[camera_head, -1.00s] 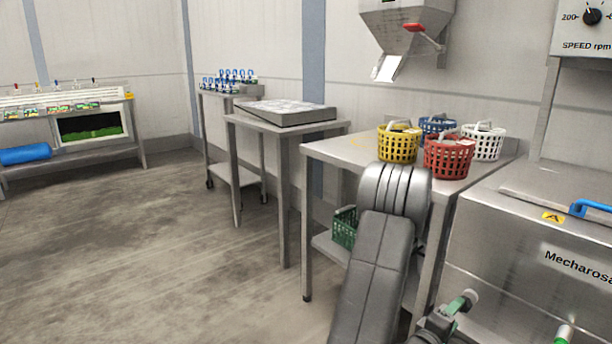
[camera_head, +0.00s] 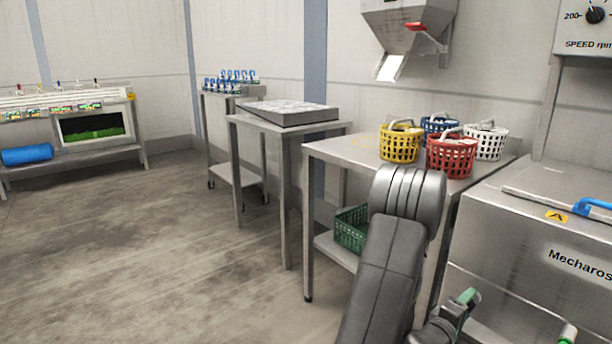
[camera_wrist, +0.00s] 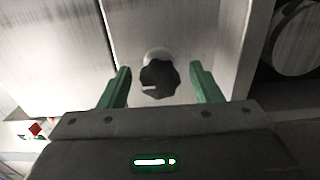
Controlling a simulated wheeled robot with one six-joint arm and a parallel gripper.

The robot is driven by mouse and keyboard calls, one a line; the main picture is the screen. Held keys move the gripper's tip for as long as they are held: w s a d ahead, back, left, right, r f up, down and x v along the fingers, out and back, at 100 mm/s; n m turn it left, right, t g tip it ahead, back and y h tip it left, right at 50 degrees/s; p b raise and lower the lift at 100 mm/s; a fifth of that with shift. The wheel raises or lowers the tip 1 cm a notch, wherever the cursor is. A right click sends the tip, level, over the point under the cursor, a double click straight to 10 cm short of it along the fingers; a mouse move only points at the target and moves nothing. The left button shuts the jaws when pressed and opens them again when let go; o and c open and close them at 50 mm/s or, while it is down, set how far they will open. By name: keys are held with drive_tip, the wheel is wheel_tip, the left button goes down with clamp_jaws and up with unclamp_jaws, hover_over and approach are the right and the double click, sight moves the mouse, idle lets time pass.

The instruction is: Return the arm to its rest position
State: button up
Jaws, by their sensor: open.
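My gripper (camera_wrist: 160,88) shows in the wrist view with its two green fingers spread apart and nothing between them. Beyond the fingers is a dark round knob (camera_wrist: 160,78) on a pale metal panel; it appears apart from the fingers. In the head view my grey arm rises from the bottom edge in front of the steel table. Part of a green-tipped piece of my arm's end (camera_head: 462,310) shows at the lower right. The fingertips are not clear in that view.
Yellow (camera_head: 399,146), red (camera_head: 451,158), blue (camera_head: 440,124) and white (camera_head: 487,144) baskets stand on the steel table (camera_head: 345,150). A green basket (camera_head: 351,230) sits on its lower shelf. The steel machine (camera_head: 500,255) is at right. Floor at left is clear.

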drive_tip(key=p+v, duration=0.2)
drive_tip(key=v, duration=1.1)
drive_tip(key=b+x, duration=0.2)
drive_tip(key=x, duration=1.1)
drive_tip(key=shift+w+d, duration=0.15)
drive_tip(key=shift+d, duration=0.1)
drive_tip(key=shift+w+d+m, duration=0.15)
drive_tip(key=shift+d+m, duration=0.05)
drive_tip(key=shift+m, duration=0.1)
drive_tip(key=m, duration=0.5)
drive_tip(key=shift+a+p, duration=0.1)
drive_tip(key=shift+p, duration=0.3)
drive_tip(key=m+p, duration=0.2)
drive_tip(key=m, duration=0.4)
drive_tip(key=shift+p, duration=0.3)
drive_tip(key=v, duration=0.7)
drive_tip(key=shift+a+p, duration=0.2)
drive_tip(key=shift+p, duration=0.15)
drive_tip(key=shift+f, duration=0.15)
